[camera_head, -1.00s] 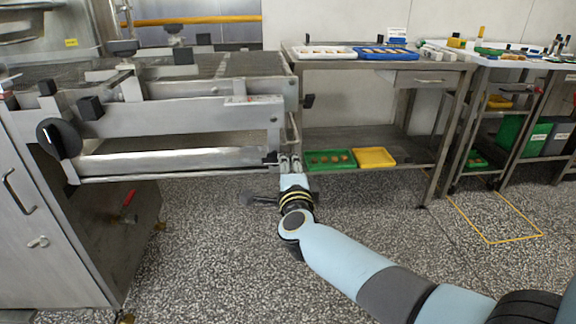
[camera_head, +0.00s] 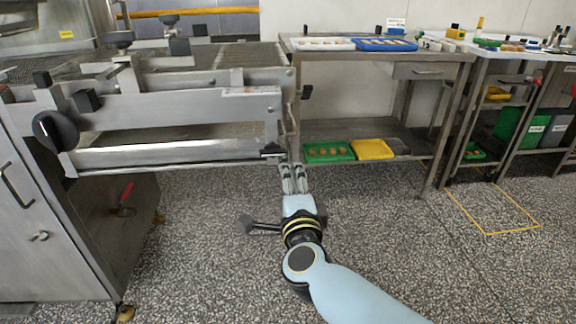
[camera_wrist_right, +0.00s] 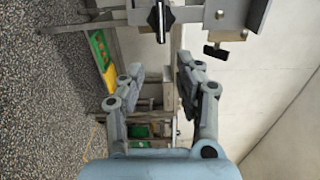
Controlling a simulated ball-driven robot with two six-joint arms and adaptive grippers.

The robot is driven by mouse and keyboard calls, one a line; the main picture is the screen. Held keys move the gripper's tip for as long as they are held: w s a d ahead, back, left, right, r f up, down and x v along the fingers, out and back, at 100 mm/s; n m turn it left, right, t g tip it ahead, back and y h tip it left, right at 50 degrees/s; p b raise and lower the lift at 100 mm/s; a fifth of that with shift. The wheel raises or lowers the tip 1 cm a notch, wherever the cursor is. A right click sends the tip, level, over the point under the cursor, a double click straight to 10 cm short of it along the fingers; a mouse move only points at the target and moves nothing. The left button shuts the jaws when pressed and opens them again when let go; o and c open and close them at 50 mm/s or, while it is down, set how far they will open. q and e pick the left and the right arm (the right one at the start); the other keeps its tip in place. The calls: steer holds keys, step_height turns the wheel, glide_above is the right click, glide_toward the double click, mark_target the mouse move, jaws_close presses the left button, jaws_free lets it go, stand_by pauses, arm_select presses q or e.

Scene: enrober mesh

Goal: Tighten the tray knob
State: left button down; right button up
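A small black knob (camera_head: 272,150) sits at the right end of the steel machine's lower tray (camera_head: 170,152); I take it as the tray knob. In the right wrist view a black knob with a pale bar (camera_wrist_right: 160,18) lies ahead of the fingers, seemingly the same one. My right gripper (camera_head: 292,166) is just below and right of it in the head view, apart from it. Its two fingers (camera_wrist_right: 160,68) are spread, with nothing between them. My left gripper is not in view.
Another black knob (camera_head: 307,92) sticks out of the machine's right end, also in the wrist view (camera_wrist_right: 215,50). A steel table's lower shelf holds a green tray (camera_head: 312,157) and a yellow tray (camera_head: 373,157). The speckled floor (camera_head: 210,260) is clear.

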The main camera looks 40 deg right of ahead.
steer(key=shift+v, duration=1.65)
steer(key=shift+d, duration=0.1)
steer(key=s+a+f+n+g+y, duration=0.15)
steer(key=s+f+n+y, duration=0.4)
steer(key=f, duration=0.75)
steer(key=s+a+f+n+g+y, duration=0.1)
steer(key=s+f+n+g+y, duration=0.15)
steer(key=s+f+n, duration=0.9)
steer(key=s+f+n+g, duration=0.2)
steer(key=s+f, duration=0.3)
steer(key=s, duration=0.4)
steer(key=s+d+f+n+g, duration=0.1)
steer(key=s+f+n+g, duration=0.2)
steer(key=s, duration=0.6)
steer(key=s+f+n+g, duration=0.2)
steer(key=s+f+g, duration=0.3)
steer(key=s+f, duration=0.3)
steer(key=shift+s+d+f+n+g+y, duration=0.3)
steer(key=shift+s+f+y, duration=0.1)
steer(key=shift+s, duration=0.45)
